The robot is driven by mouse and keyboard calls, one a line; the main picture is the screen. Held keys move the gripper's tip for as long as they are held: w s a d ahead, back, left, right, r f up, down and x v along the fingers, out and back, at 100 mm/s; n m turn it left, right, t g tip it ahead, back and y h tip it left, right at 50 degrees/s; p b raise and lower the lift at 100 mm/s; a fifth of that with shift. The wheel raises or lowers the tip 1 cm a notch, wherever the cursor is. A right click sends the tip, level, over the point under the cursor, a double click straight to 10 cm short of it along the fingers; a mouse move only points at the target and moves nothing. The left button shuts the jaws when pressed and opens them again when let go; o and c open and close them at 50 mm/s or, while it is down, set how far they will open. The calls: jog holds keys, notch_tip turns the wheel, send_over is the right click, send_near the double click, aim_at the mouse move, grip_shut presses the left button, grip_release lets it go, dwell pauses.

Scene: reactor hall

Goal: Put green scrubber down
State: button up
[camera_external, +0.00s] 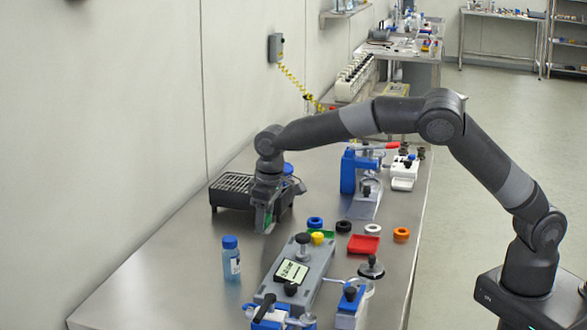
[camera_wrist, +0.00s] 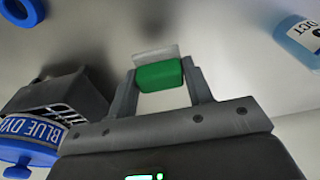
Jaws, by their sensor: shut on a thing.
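The green scrubber (camera_wrist: 160,76) is a small green block with a pale, flat strip along its far edge. My gripper (camera_wrist: 162,82) is shut on it, with one finger on each side, in the wrist view. In the external view my gripper (camera_external: 265,222) points down low over the steel table (camera_external: 165,262), in front of the black rack. Only a bit of the green scrubber (camera_external: 268,217) shows there between the fingers. I cannot tell whether it touches the table.
The black rack (camera_external: 228,190) and blue-lidded dye jar (camera_external: 288,169) are close behind my gripper. A blue-capped bottle (camera_external: 231,262) stands nearer the camera. A grey device (camera_external: 292,268), red tray (camera_external: 363,244) and several coloured rings lie to the right. The table's left front is bare.

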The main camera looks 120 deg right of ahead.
aim_at(265, 232)
jog(key=shift+f, duration=2)
jog(key=shift+f, duration=0.15)
jog(key=o, duration=0.9)
jog(key=shift+o, duration=0.2)
